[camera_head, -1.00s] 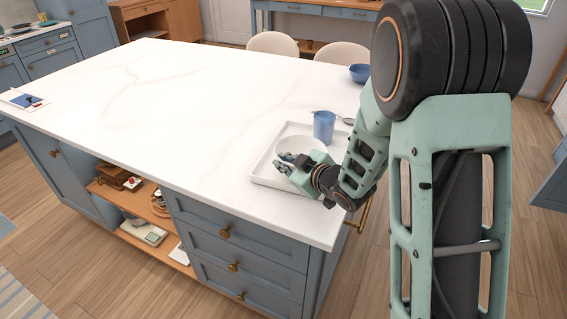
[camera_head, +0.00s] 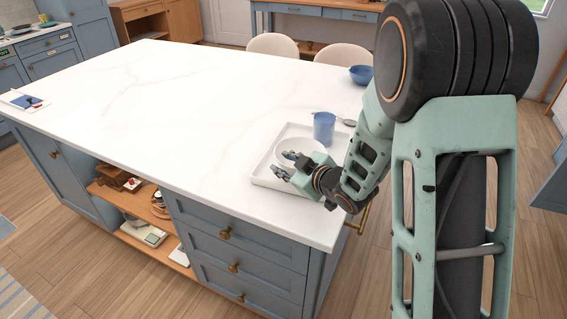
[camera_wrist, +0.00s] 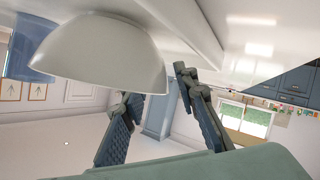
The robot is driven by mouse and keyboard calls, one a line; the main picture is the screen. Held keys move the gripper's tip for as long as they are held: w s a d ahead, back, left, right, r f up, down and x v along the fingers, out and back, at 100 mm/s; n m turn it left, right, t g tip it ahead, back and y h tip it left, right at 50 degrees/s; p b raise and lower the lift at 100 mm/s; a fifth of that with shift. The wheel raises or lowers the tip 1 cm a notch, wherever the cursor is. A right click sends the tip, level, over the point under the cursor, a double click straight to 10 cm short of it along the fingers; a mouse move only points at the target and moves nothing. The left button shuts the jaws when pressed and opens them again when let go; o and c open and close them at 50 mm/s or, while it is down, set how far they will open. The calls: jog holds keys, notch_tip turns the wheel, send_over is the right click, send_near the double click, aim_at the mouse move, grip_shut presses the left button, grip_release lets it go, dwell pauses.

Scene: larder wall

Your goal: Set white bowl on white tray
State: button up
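The white bowl (camera_head: 297,148) stands upright inside the white tray (camera_head: 262,179) near the island's right corner. My gripper (camera_head: 281,163) is at the front left of the bowl, its fingers spread and empty. In the wrist view, which is turned over, the bowl (camera_wrist: 105,55) fills the upper left. The fingers (camera_wrist: 160,105) show apart below it, with a clear gap between them. One finger overlaps the bowl's edge in this view; whether it touches cannot be told. The tray's edge (camera_wrist: 190,30) runs beside the bowl. My wrist hides the tray's right front part.
A blue cup (camera_head: 324,127) stands at the tray's back right, close to the bowl. A spoon-like utensil (camera_head: 347,121) and a blue bowl (camera_head: 361,75) lie farther back. The white countertop (camera_head: 180,105) to the left is mostly clear. Two pale chairs (camera_head: 272,44) stand behind.

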jog(key=v, duration=1.1)
jog(key=shift+s+d+r, duration=0.15)
jog(key=shift+s, duration=0.05)
